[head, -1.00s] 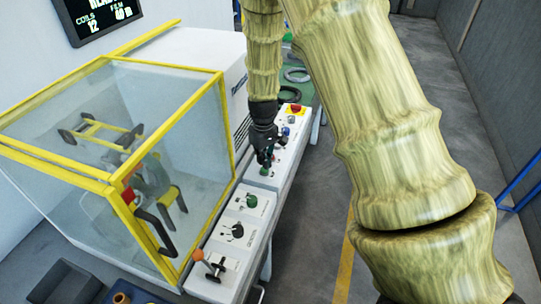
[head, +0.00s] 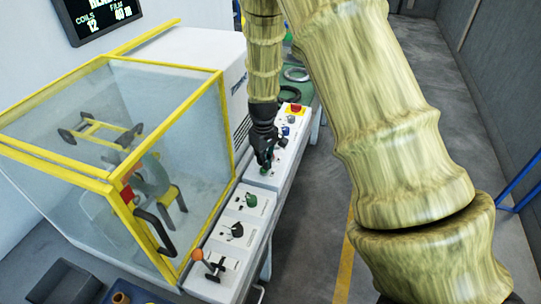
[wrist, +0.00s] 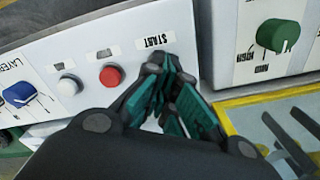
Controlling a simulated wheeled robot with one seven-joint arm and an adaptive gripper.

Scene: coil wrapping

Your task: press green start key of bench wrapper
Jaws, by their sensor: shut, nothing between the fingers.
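The bench wrapper's long sloped key panel (head: 287,165) runs beside its clear guard. My gripper (head: 262,166) is shut and empty, pointing down at this panel. In the wrist view, the shut fingertips (wrist: 168,68) are right at the START label (wrist: 155,41). The green start key is hidden or nearly hidden behind the fingers in the wrist view. In the head view a small green spot (head: 264,171) shows at the fingertips; I cannot tell key from finger pad, nor whether they touch.
A red button (wrist: 112,76), a white button (wrist: 68,86) and a blue selector (wrist: 18,94) sit left of START in the wrist view. A green knob (wrist: 279,35) is at right. The yellow-framed guard (head: 225,125) stands close left of my gripper; open floor lies right.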

